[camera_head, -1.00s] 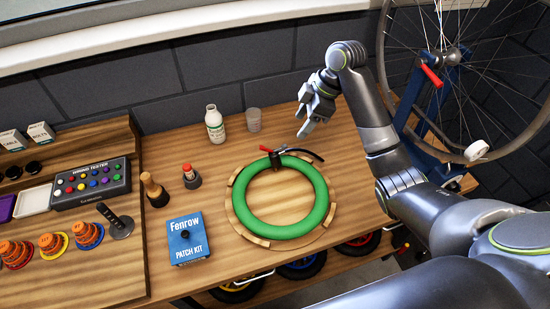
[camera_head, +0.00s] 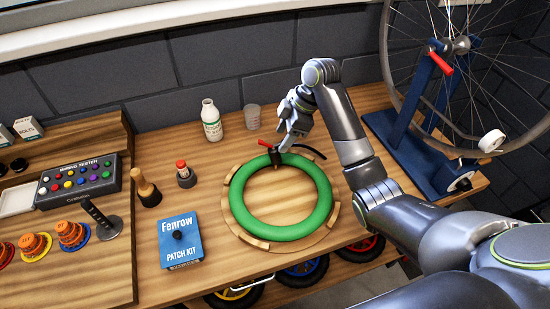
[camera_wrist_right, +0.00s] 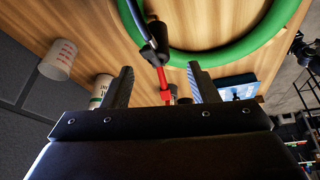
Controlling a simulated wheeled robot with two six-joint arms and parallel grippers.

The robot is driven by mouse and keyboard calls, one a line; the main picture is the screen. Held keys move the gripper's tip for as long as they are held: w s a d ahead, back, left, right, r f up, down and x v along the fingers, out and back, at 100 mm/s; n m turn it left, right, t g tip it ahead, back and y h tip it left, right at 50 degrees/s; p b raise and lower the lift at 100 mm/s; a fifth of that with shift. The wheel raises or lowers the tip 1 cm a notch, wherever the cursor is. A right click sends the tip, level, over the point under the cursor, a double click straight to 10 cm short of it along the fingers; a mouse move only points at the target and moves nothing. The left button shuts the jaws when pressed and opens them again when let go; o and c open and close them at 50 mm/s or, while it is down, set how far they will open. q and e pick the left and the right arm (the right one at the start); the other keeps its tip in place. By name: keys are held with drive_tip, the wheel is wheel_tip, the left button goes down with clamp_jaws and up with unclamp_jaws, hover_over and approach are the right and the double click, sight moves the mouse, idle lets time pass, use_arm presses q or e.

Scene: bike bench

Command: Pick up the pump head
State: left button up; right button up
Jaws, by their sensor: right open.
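The pump head (camera_head: 275,158) is a small dark piece with a red lever and a black hose. It sits at the far rim of the green ring-shaped tube (camera_head: 236,212) on the bench. In the right wrist view the pump head (camera_wrist_right: 152,50) and its red lever lie between and beyond the two fingers. My right gripper (camera_head: 284,145) is right above the pump head in the head view, partly covering it. Its fingers (camera_wrist_right: 158,85) are apart, with no grip on the pump head visible. My left gripper is out of view.
A white bottle (camera_head: 211,121) and a grey cup (camera_head: 252,117) stand behind the ring. The blue patch kit box (camera_head: 180,240), a red-capped pot (camera_head: 185,175) and a wooden-handled tool (camera_head: 147,191) are left. A blue wheel stand (camera_head: 415,140) is right.

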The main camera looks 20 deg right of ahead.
sight(278, 146)
drive_tip(key=shift+a+f, duration=0.25)
drive_tip(key=shift+f, duration=0.25)
drive_tip(key=shift+w+a+f+p, duration=0.1)
drive_tip(key=shift+f+p, duration=0.25)
drive_tip(key=shift+p, duration=0.05)
drive_tip(key=x, duration=0.1)
drive_tip(key=p+x, duration=0.1)
drive_tip(key=x, duration=0.1)
drive_tip(key=shift+w+f, duration=0.1)
drive_tip(key=shift+f, duration=0.2)
drive_tip(key=shift+w+f, duration=0.1)
drive_tip(key=shift+f, duration=0.3)
clamp_jaws()
